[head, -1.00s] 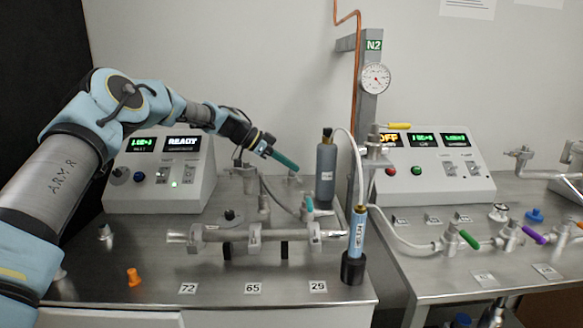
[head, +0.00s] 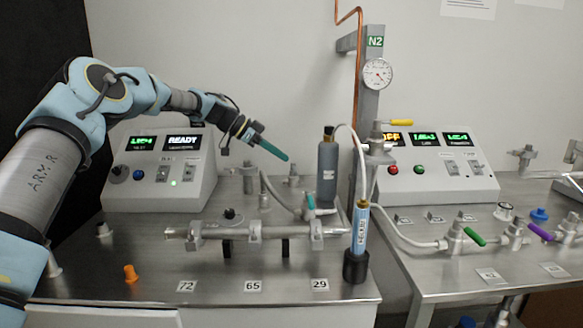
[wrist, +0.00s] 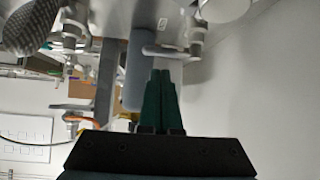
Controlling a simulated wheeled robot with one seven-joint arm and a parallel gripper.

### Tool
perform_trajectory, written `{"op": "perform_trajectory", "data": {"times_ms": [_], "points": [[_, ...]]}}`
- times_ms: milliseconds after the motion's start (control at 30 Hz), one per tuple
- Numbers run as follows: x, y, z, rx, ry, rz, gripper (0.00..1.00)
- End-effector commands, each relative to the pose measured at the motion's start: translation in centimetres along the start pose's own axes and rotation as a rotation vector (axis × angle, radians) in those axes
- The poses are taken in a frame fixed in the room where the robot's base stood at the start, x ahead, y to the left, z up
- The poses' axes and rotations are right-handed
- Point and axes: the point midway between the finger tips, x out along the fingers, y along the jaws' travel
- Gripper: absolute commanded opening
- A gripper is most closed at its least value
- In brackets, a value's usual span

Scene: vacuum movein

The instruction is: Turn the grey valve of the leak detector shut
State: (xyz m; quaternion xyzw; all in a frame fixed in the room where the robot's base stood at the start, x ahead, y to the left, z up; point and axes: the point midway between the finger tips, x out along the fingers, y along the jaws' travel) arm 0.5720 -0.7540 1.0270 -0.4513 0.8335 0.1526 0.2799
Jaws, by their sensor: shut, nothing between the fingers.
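My gripper (head: 286,158), with its teal-green fingers closed together, hangs in the air above the back of the left bench. It also shows in the wrist view (wrist: 161,73), with nothing between the fingers. In the wrist view a grey lever on a metal valve (wrist: 197,47) lies just beyond the fingertips, apart from them as far as I can tell. It seems to match a small metal fitting (head: 293,174) below the fingertips in the head view; its lever is hard to make out there.
A grey canister (head: 327,172) stands right of my gripper and shows close beside the fingers in the wrist view (wrist: 136,75). A metal manifold (head: 265,233) and a blue-labelled tube (head: 361,232) are in front. An orange cap (head: 130,273) sits front left.

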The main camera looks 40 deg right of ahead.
Motion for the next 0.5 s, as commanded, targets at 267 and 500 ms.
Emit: {"op": "perform_trajectory", "data": {"times_ms": [267,500], "points": [[-4.2,-0.1,0.2,0.0,0.0,-0.001,0.0],[-5.3,-0.3,-1.8,-0.001,-0.049,0.014,0.0]]}}
